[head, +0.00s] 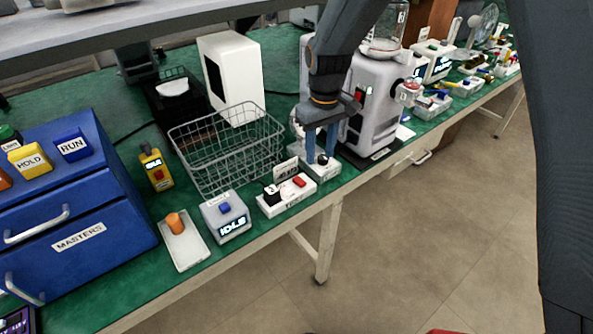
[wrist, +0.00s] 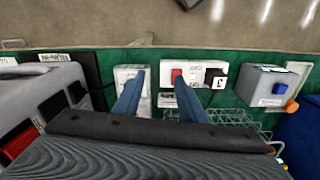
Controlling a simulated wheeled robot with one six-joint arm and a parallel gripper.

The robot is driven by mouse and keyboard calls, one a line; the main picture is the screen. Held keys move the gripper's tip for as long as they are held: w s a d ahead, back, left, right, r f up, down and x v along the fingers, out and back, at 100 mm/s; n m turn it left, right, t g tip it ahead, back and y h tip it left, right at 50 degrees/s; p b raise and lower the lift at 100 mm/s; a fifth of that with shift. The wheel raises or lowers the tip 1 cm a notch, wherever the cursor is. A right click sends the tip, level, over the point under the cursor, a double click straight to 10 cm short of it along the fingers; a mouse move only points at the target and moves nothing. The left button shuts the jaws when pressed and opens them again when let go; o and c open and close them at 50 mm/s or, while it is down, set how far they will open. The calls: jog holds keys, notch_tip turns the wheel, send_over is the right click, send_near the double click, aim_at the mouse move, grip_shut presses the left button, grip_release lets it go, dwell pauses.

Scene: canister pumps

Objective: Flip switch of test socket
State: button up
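A white socket strip (head: 272,207) with a label on its front edge, probably the test socket, lies near the bench's front edge. It carries a red switch (head: 299,181) and a black plug (head: 271,194). The wrist view shows the strip (wrist: 195,69), its red switch (wrist: 177,76) and the plug (wrist: 215,77). My gripper (head: 320,160) points down with its two blue fingers apart and nothing between them. It is over a second white unit (head: 323,173), just right of the strip in the head view. In the wrist view my gripper (wrist: 160,82) partly covers both units.
A wire basket (head: 228,150) stands behind the strip. A grey box with a blue button (head: 225,220) stands left of it, and a grey machine (head: 378,105) stands right of my gripper. A small upright label plate (head: 286,170) stands behind the strip. The floor in front is clear.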

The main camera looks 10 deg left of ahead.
jog(key=n, duration=0.1)
send_near(296, 178)
jog(key=shift+w+f+n, duration=0.15)
jog(key=shift+f+n, duration=0.1)
jog(key=shift+n, duration=0.05)
jog(key=shift+f+p, duration=1.3)
jog(key=shift+f, duration=2.25)
